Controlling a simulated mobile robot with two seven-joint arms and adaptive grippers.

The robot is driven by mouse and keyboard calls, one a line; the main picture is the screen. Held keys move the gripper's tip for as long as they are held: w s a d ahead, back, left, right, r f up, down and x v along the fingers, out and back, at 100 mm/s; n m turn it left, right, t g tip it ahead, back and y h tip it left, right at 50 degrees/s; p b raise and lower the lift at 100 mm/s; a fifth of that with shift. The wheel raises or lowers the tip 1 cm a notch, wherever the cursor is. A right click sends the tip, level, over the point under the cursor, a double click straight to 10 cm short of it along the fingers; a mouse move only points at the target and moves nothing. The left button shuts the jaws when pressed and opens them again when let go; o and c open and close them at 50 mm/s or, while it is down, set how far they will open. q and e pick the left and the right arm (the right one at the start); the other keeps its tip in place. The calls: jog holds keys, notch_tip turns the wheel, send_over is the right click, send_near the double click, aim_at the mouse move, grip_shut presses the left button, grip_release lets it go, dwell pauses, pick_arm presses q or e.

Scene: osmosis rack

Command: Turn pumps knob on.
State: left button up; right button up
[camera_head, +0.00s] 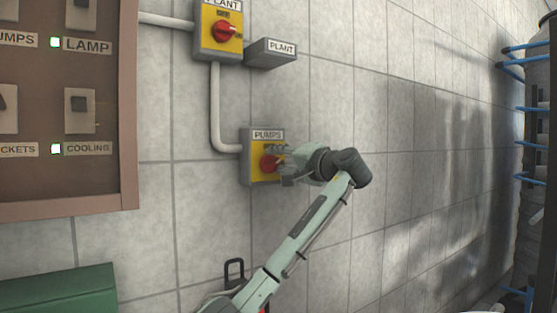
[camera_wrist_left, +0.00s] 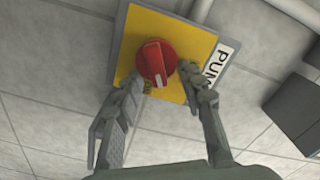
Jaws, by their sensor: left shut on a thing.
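The pumps switch box (camera_head: 246,170) is a grey box with a yellow face, a PUMPS label and a round red knob (camera_head: 267,163), fixed to the tiled wall. In the left wrist view the red knob (camera_wrist_left: 155,62) shows its raised grip, and part of the PUMPS label (camera_wrist_left: 217,65) is visible. My left gripper (camera_head: 281,162) is at the box, reaching the knob from the right. In the wrist view its fingers (camera_wrist_left: 162,80) are on either side of the knob's lower part, shut on it. The fingers partly cover the knob in the head view. My right gripper is not in view.
A similar PLANT switch (camera_head: 223,30) is above, with a grey PLANT box (camera_head: 270,53) beside it and a conduit (camera_head: 214,110) running down. A brown-framed panel (camera_head: 128,130) is at left, a green object (camera_head: 60,290) lower left. A rack with blue pipes (camera_head: 530,145) stands far right.

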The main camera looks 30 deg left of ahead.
pick_arm(q)
jog(key=shift+w+f+m, duration=0.1)
jog(key=shift+f+m, duration=0.1)
jog(key=shift+m, duration=0.9)
jog(key=shift+s+f+m, duration=0.1)
jog(key=shift+f+m, duration=0.05)
jog(key=shift+m, duration=0.95)
jog(key=shift+w+f+m, duration=0.1)
jog(key=shift+f+m, duration=0.1)
jog(key=shift+m, duration=0.9)
jog(key=o, duration=1.1)
jog(key=v, duration=1.2)
jog(key=shift+d, duration=0.1)
